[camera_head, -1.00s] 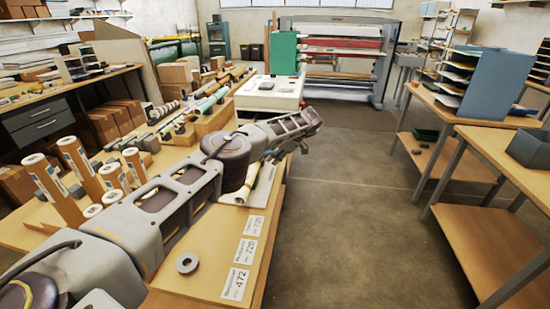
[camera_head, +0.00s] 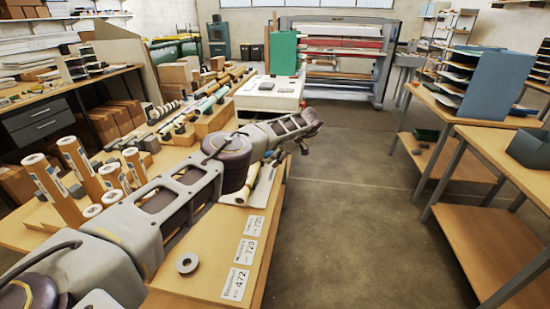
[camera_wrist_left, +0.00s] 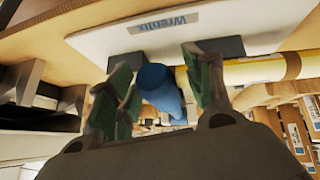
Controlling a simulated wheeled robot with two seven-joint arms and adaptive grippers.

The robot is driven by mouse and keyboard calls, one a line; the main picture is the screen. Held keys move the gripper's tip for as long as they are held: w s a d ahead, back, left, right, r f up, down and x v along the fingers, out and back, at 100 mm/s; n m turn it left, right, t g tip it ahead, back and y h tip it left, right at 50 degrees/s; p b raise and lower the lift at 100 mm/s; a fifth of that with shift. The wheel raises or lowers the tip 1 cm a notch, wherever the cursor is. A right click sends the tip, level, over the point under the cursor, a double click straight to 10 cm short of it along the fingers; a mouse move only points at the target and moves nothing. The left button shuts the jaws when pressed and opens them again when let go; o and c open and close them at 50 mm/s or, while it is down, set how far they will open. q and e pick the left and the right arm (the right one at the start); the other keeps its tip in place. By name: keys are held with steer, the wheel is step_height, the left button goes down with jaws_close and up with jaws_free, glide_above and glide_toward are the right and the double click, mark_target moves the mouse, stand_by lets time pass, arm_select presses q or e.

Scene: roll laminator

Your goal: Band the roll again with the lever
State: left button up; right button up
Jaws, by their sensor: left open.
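My left gripper (camera_wrist_left: 158,78) is open in the left wrist view, its green-padded fingers apart on either side of a blue rounded piece (camera_wrist_left: 162,92). I cannot tell whether they touch it, or whether this piece is the lever. The yellow roll (camera_wrist_left: 250,71) runs off to the right, with a brown band (camera_wrist_left: 292,66) around it. A white plate (camera_wrist_left: 190,28) marked "Wrenfix" lies behind, with dark blocks beside the fingers. In the head view my left gripper (camera_head: 301,146) is small, and my arm hides much of the roll (camera_head: 263,184). My right gripper is not in view.
The wooden bench (camera_head: 215,278) carries number cards and a grey ring (camera_head: 187,263). Several upright brown rolls (camera_head: 45,180) stand at left. The laminator (camera_head: 340,50) is at the back. The floor (camera_head: 350,220) right of the bench is clear.

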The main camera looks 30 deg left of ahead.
arm_select(q)
steer(key=shift+w+d+r, duration=0.1)
steer(key=shift+d+r, duration=0.15)
steer(key=shift+r, duration=0.05)
steer(key=v, duration=1.1)
stand_by(0.5)
